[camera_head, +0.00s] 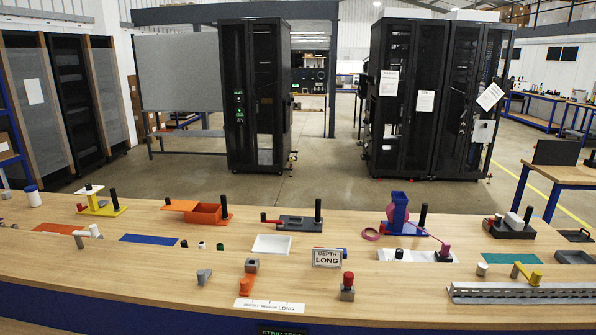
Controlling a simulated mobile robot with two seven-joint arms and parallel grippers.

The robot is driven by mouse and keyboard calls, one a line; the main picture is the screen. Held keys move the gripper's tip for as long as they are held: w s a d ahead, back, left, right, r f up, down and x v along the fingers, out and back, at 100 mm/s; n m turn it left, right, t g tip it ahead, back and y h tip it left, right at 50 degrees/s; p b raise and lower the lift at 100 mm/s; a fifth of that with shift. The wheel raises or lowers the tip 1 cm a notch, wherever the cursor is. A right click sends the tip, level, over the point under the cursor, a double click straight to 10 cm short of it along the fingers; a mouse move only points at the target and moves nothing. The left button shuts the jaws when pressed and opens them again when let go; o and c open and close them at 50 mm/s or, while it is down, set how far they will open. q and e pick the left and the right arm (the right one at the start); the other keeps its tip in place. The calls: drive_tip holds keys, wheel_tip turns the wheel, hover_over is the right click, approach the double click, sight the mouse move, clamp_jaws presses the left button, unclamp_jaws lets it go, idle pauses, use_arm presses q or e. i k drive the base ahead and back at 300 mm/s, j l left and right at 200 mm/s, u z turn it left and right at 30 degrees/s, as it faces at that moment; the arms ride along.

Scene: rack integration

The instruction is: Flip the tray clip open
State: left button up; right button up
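A long grey metal tray (500,292) with a slotted front lies at the right front of the wooden bench. A small yellow clip (524,271) stands at the tray's back edge; a short bar of it slants up to the left from a round knob. It looks like the tray clip, but it is too small to tell whether it is open or closed. Neither of my grippers is in view.
The wooden bench (395,295) spans the front. Near the clip are a teal mat (512,258), a white cylinder (482,268) and a black fixture (510,230). A grey block with a red knob (347,287) stands left of the tray. Dark rack cabinets (440,100) stand behind.

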sight(534, 279)
drive_tip(key=z, duration=1.4)
drive_tip(key=i+l+z, duration=0.15)
drive_tip(key=i+l, duration=0.2)
